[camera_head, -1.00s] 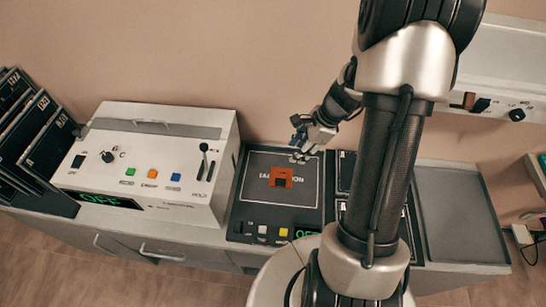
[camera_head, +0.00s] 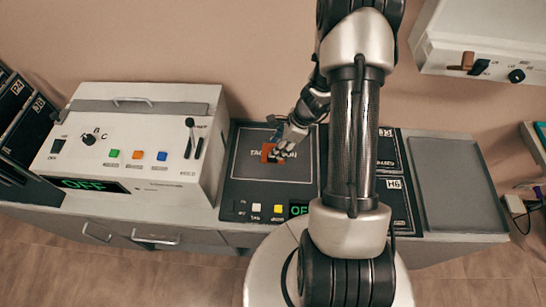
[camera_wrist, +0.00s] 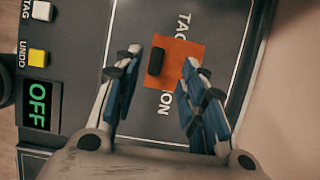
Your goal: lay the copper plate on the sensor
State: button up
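The copper plate (camera_head: 267,154) is a small orange-brown square with a black grip on top. It lies on the dark sensor pad (camera_head: 248,172), inside the white outline, covering part of the printed lettering. My gripper (camera_head: 281,146) is low over the plate and hides part of it in the head view. In the wrist view, the plate (camera_wrist: 186,52) is just beyond and between my fingertips (camera_wrist: 161,60). The fingers are spread apart with nothing between them, and the black grip (camera_wrist: 156,61) is near the gap. I cannot tell the exact height above the plate.
A white control box (camera_head: 120,150) with an OFF display and coloured buttons stands left of the sensor. Buttons and another OFF display (camera_wrist: 39,104) line the sensor's front. Labelled black panels (camera_head: 395,195) and an empty grey tray (camera_head: 455,185) are to the right. A wall unit (camera_head: 490,45) hangs above.

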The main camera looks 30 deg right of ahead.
aim_at(267, 148)
jog(key=b+x, duration=0.1)
jog(key=x, duration=0.1)
jog(key=s+b+x, duration=0.1)
jog(key=x, duration=0.1)
jog(key=shift+w+d+f, duration=0.1)
jog(key=shift+f, duration=0.05)
jog(key=shift+w+f, duration=0.15)
jog(key=shift+f, duration=0.3)
jog(key=shift+c, duration=0.3)
grip_shut()
